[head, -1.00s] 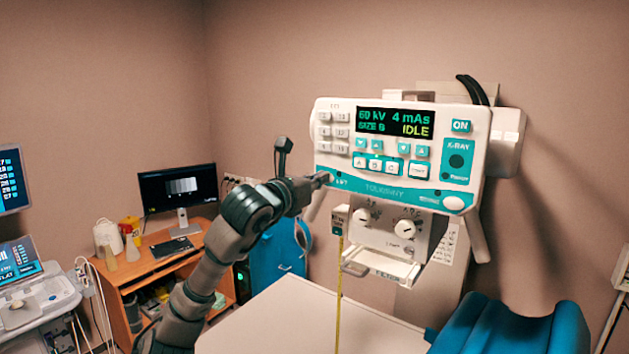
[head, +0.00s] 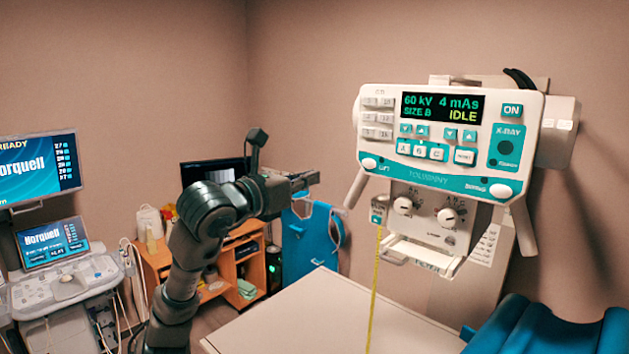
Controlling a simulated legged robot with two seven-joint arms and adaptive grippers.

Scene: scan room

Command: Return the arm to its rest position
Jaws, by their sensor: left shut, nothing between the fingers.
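My left arm rises from the lower left in the head view. Its left gripper (head: 306,181) points right, shut and empty, in the air to the left of the X-ray control panel (head: 446,182). There is a clear gap between the fingertips and the panel. The panel's display (head: 442,107) reads 60 kV, 4 mAs, SIZE B and IDLE. My right gripper does not show.
A white table (head: 320,315) lies below the panel, with a yellow tape (head: 375,290) hanging over it. A blue cushion (head: 555,332) is at the lower right.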

